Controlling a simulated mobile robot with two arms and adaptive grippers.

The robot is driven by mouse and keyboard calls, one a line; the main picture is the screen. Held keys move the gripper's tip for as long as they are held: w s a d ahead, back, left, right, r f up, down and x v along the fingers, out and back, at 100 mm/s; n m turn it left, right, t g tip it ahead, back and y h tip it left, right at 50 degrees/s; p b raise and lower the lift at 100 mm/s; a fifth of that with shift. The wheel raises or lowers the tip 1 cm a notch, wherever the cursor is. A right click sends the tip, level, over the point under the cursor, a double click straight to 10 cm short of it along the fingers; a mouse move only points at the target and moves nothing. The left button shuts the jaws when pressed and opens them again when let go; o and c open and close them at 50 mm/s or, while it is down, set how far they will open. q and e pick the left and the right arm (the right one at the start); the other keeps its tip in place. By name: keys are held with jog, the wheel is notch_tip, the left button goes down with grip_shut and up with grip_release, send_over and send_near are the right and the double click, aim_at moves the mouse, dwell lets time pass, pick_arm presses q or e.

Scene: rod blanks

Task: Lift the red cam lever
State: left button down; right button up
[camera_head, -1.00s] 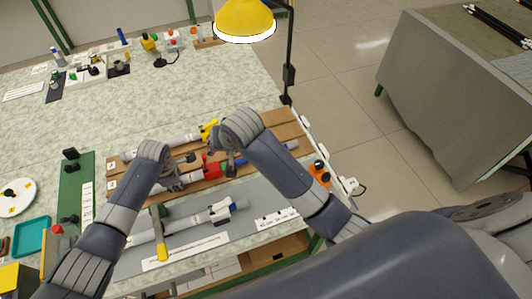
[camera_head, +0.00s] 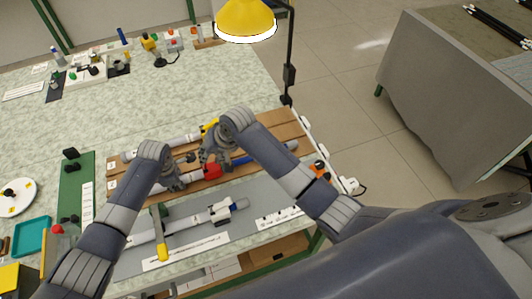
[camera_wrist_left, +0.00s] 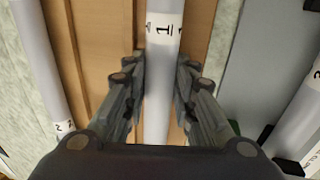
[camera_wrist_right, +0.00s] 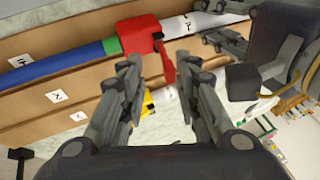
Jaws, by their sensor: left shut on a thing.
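The red clamp (camera_head: 212,171) sits on a rod on the wooden rack; the right wrist view shows its red body (camera_wrist_right: 139,34) and the narrow red cam lever (camera_wrist_right: 166,60) pointing toward my right gripper. My right gripper (camera_wrist_right: 160,68) is open, with the lever near and between its fingertips; I cannot tell if they touch. In the head view my right gripper (camera_head: 211,152) is just above the clamp and partly hides it. My left gripper (camera_wrist_left: 159,68) is shut around the grey rod marked 1 (camera_wrist_left: 162,30), left of the clamp in the head view.
A second rod with a yellow clamp (camera_head: 208,126) lies behind on the wooden rack (camera_head: 285,131). Another rod (camera_head: 190,222) lies in front on a grey mat (camera_head: 232,232), near a yellow-ended tool (camera_head: 161,245). An orange-and-black item (camera_head: 320,170) is at the right table edge.

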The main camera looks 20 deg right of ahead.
jog(key=shift+s+d+f+m+t+y, duration=0.15)
jog(key=shift+d+f+m+y, duration=0.3)
jog(key=shift+d+f+y, duration=0.8)
jog(key=shift+w+d+f+m+t+y, duration=0.1)
jog(key=shift+d+f+m+t+y, duration=0.3)
jog(key=shift+y, duration=1.5)
jog(key=shift+s+d+f+m+t+y, duration=0.1)
jog(key=shift+d+f+m+y, duration=0.35)
jog(key=shift+d+f+y, duration=0.9)
jog(key=v, duration=1.2)
jog(key=shift+r, duration=0.3)
jog(key=shift+a, duration=0.1)
jog(key=shift+f, duration=0.1)
jog(key=x, duration=1.2)
jog(key=shift+a+r, duration=0.15)
jog(key=shift+r, duration=0.05)
